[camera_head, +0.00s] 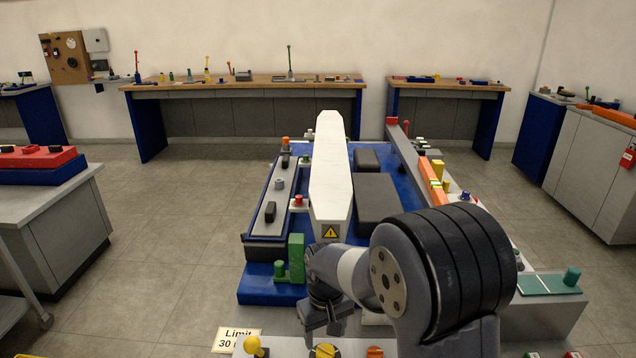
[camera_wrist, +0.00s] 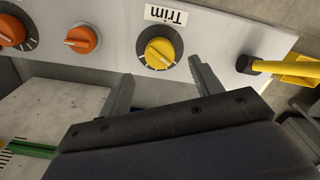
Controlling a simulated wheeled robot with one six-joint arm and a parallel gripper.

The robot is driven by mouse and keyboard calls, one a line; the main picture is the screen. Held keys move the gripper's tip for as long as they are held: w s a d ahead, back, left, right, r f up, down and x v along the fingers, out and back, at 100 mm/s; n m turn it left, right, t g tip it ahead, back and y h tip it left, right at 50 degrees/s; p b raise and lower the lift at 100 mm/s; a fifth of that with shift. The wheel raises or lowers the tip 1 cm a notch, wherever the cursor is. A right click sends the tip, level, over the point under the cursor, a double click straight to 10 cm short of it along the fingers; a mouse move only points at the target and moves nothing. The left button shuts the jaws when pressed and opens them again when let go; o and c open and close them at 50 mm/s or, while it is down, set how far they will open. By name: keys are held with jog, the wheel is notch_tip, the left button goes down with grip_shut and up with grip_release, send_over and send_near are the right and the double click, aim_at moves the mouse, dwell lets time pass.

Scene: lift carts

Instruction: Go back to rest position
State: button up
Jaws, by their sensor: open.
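My gripper (camera_head: 327,322) hangs low at the front of the lift cart in the head view, just above the control panel. In the wrist view my gripper (camera_wrist: 158,82) is open, its two fingers apart with nothing between them. Past the fingertips is a yellow knob (camera_wrist: 159,53) on a dark dial under a label reading "Trim". It looks apart from the fingers, though the exact gap is hard to tell. The yellow knob also shows in the head view (camera_head: 325,351), below my gripper.
The blue cart bed (camera_head: 262,291) carries a white beam (camera_head: 330,180) and a green block (camera_head: 296,257). Workbenches (camera_head: 240,86) line the back wall. Open floor lies left of the cart.

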aim_at(325, 349)
notch_tip(325, 349, down, 5)
jog(key=shift+f, duration=0.1)
dwell(0.5)
notch_tip(325, 349, up, 11)
notch_tip(325, 349, down, 11)
jog(key=m, duration=0.5)
jog(key=shift+m+p, duration=0.3)
jog(key=m+p, duration=0.1)
jog(key=m, duration=0.5)
notch_tip(325, 349, up, 11)
jog(key=shift+f+m, duration=0.15)
jog(key=shift+m, duration=0.15)
